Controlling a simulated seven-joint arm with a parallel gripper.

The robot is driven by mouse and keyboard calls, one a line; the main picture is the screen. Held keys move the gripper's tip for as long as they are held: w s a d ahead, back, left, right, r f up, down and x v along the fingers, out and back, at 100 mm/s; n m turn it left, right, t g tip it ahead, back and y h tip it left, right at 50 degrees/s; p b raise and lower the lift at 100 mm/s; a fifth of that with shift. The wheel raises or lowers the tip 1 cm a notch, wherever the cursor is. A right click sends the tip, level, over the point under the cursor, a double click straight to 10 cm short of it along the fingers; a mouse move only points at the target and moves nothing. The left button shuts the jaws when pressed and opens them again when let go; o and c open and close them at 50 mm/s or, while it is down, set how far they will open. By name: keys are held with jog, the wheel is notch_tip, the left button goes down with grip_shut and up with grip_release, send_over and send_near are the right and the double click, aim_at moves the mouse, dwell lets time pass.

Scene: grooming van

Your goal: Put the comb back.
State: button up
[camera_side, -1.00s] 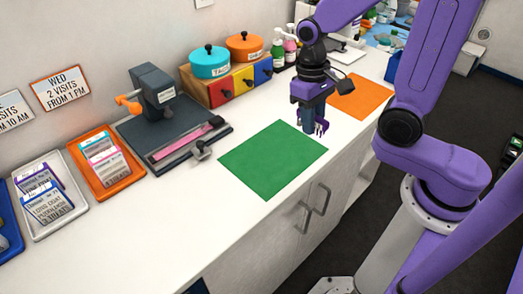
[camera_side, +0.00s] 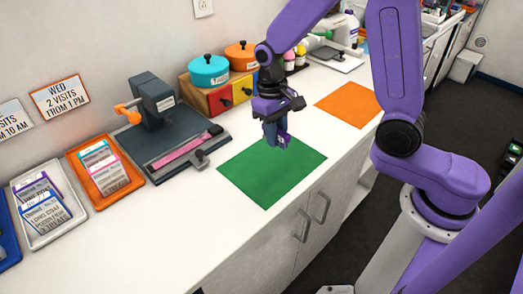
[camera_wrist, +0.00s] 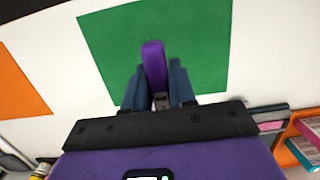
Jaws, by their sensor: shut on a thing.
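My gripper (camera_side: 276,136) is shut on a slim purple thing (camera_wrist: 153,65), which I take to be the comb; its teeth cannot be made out. In the wrist view it sticks out past the two blue-grey fingers (camera_wrist: 160,95). Its lower end (camera_side: 284,140) shows beside the fingers in the side view. My gripper points down and holds it over the far part of the green mat (camera_side: 270,178). I cannot tell the exact height above the mat. The green mat holds nothing that I can see.
An orange mat (camera_side: 348,103) lies bare to the right. Left of the green mat is a dark clamp device (camera_side: 170,125) with a pink strip. Orange (camera_side: 127,188) and white (camera_side: 58,231) trays hold cards. Pots (camera_side: 208,72) stand on a coloured drawer box (camera_side: 218,98) behind.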

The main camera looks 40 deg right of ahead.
send_over(263, 162)
jog(key=f, duration=0.5)
jog(key=shift+w, duration=0.3)
jog(key=shift+f, duration=1.6)
jog(key=shift+f, duration=0.1)
jog(key=o, duration=0.9)
jog(key=shift+o, duration=0.2)
notch_tip(263, 162, up, 12)
jog(key=w, duration=0.2)
jog(key=s+d+r+n+t, duration=0.1)
jog(key=s+n, duration=0.5)
jog(key=s, duration=0.7)
jog(key=s+d+r+n+t, duration=0.1)
jog(key=s+d+n, duration=0.3)
jog(key=s, duration=1)
jog(key=r+n, duration=0.1)
jog(key=n, duration=0.1)
jog(key=shift+s+d+r+n, duration=0.15)
jog(key=shift+s+r+n, duration=0.15)
jog(key=shift+r, duration=0.1)
